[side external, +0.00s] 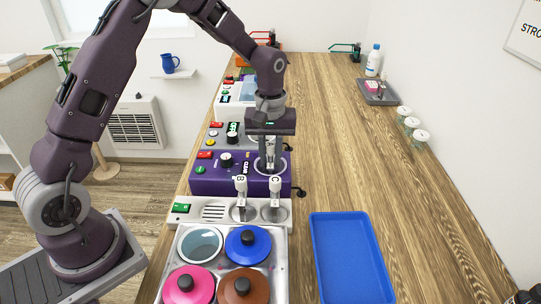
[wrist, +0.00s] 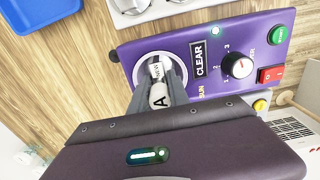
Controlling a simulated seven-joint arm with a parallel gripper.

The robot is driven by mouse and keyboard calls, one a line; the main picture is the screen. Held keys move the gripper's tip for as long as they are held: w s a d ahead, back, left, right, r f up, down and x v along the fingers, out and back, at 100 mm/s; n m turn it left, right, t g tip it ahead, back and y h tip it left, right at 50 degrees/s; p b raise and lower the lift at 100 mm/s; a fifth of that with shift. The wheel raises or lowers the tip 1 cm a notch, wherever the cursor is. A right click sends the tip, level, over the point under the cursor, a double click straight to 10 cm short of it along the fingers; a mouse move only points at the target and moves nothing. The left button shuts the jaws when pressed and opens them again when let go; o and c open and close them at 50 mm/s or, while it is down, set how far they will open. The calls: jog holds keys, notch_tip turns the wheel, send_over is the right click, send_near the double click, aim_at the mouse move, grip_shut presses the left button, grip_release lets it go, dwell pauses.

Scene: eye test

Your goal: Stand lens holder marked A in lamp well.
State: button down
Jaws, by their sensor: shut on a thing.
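My gripper (side external: 270,158) is shut on a white lens holder marked A (wrist: 159,101), which shows between its fingers in the wrist view. The fingers point down at a round well with a pale metal rim (wrist: 140,68) at one end of a purple unit (side external: 212,183). The holder's lower end is at this well; I cannot tell whether it is inside or just above. Small lettering by the well is too small to read surely. Holders B (side external: 241,184) and C (side external: 275,185) stand upright in wells of a white unit in front.
The purple unit has a CLEAR label (wrist: 199,59), a knob (wrist: 238,66) and a red switch (wrist: 271,75). In front, a metal tray (side external: 222,262) carries several round lidded pots. A blue tray (side external: 350,258) lies empty at right. The wooden counter (side external: 340,130) is largely clear there.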

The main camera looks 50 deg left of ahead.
aim_at(270, 145)
jog(key=shift+f, duration=0.2)
jog(key=c, duration=0.9)
grip_release()
jog(key=shift+c, duration=0.2)
jog(key=shift+r, duration=3.05)
jog(key=shift+s+r, duration=0.15)
jog(key=shift+r, duration=0.15)
jog(key=s+d+r+m+t, duration=0.1)
jog(key=s+r+m+t, duration=0.15)
jog(key=s+r, duration=0.6)
jog(key=s+d+r+m+t, duration=0.2)
jog(key=s+r+m, duration=0.3)
jog(key=s, duration=0.6)
jog(key=s+m+t, duration=0.1)
jog(key=s, duration=0.6)
jog(key=shift+s+f, duration=0.35)
jog(key=shift+f, duration=0.1)
